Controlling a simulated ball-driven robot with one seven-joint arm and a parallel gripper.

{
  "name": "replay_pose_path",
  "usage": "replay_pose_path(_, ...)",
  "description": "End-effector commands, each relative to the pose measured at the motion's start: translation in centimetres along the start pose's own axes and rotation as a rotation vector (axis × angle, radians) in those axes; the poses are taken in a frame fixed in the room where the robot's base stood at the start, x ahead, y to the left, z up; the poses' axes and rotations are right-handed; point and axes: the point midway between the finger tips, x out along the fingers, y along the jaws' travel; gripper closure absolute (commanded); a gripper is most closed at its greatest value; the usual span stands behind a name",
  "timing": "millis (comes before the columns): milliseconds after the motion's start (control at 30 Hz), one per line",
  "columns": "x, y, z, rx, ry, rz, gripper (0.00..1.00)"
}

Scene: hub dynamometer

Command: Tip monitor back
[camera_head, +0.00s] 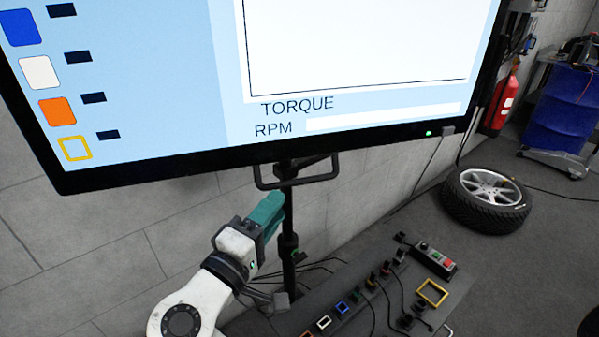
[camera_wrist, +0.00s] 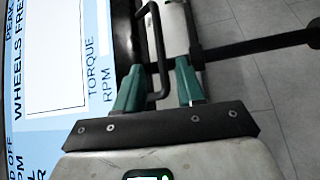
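The monitor (camera_head: 180,145) is a large black-framed screen on a dark stand pole (camera_head: 288,225). It shows TORQUE and RPM labels and coloured squares; its screen also fills the left of the wrist view (camera_wrist: 50,75). A black U-shaped handle (camera_head: 318,179) hangs from its lower edge. My gripper (camera_head: 277,200) has teal fingers and is just below the handle, beside the pole. In the wrist view my gripper (camera_wrist: 159,77) is open, and the handle's outer bar (camera_wrist: 161,60) appears between the fingers. I cannot tell whether either finger touches it.
A bench panel (camera_head: 370,300) with switches, cables and coloured frames stands below right. A tyre (camera_head: 487,200) lies on the floor at right, near a red extinguisher (camera_head: 502,100) and a blue cart (camera_head: 560,115). A block wall (camera_head: 130,245) is behind the monitor.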

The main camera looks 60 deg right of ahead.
Motion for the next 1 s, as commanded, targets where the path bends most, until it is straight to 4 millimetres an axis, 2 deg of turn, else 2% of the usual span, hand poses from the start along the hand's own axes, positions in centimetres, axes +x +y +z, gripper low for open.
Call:
replay_pose_path(200, 4.3, 0.2, 0.1, 0.000, -0.005, 0.000, 0.62)
replay_pose_path(433, 7.5, 0.1, 0.0, -0.001, -0.002, -0.001, 0.62)
replay_pose_path(600, 8.4, 0.0, 0.0, 0.000, -0.001, -0.001, 0.62)
replay_pose_path(867, 8.6, -0.1, 0.1, 0.001, -0.001, -0.002, 0.62)
replay_pose_path(1000, 8.6, 0.0, 0.1, 0.001, -0.001, -0.002, 0.72)
